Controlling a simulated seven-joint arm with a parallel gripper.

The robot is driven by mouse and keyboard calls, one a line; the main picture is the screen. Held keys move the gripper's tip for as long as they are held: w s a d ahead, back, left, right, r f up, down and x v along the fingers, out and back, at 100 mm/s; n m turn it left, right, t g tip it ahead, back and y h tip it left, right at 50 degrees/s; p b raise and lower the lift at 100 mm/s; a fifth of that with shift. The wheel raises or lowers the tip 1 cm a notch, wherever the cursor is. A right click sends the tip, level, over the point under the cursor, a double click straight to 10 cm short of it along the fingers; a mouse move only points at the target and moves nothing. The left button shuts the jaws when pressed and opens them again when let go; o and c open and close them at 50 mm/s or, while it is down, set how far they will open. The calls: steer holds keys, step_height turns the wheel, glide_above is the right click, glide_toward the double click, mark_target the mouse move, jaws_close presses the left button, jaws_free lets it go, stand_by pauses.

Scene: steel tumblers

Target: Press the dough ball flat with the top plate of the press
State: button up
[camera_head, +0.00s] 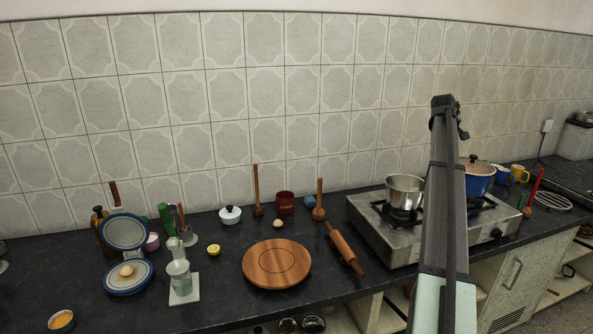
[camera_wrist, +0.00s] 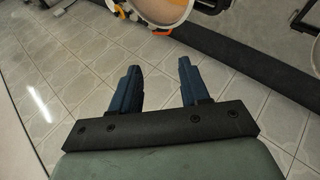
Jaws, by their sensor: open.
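The press stands at the left of the counter in the head view. Its round, blue-rimmed top plate (camera_head: 125,232) is raised and tilted up behind the bottom plate (camera_head: 114,287). The pale dough ball (camera_head: 127,270) rests on the bottom plate, round and uncovered. My gripper (camera_wrist: 159,68) is open in the wrist view, with two dark blue fingers apart and nothing between them. In the head view my arm rises at the right, in front of the stove, far from the press; the fingers cannot be made out there.
Close right of the press are a small jug (camera_head: 178,274) on a white slab and a lemon half (camera_head: 213,250). A wooden board (camera_head: 277,264), a rolling pin (camera_head: 345,248) and a stove with a steel pot (camera_head: 405,191) lie further right. A small bowl (camera_head: 61,321) is front left.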

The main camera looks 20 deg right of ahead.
steer(key=w+a+r+y, duration=0.15)
steer(key=w+a, duration=0.65)
steer(key=a, duration=1.3)
steer(key=w+a+g+y, duration=0.1)
steer(key=w+a+y, duration=0.4)
steer(key=a, duration=1.5)
steer(key=w+a+r+y, duration=0.1)
steer(key=w+a, duration=0.9)
steer(key=a, duration=1.1)
steer(key=g, duration=0.4)
glide_above(117, 198)
steer(key=w, duration=0.1)
steer(key=shift+w+d+y, duration=0.1)
steer(key=shift+y, duration=0.15)
steer(key=shift+s+a+f, duration=0.15)
steer(key=shift+s+a, duration=0.05)
steer(key=shift+a, duration=0.1)
steer(key=shift+a+f, duration=0.1)
steer(key=shift+f, duration=0.1)
step_height(117, 198, down, 13)
steer(key=shift+f, duration=0.1)
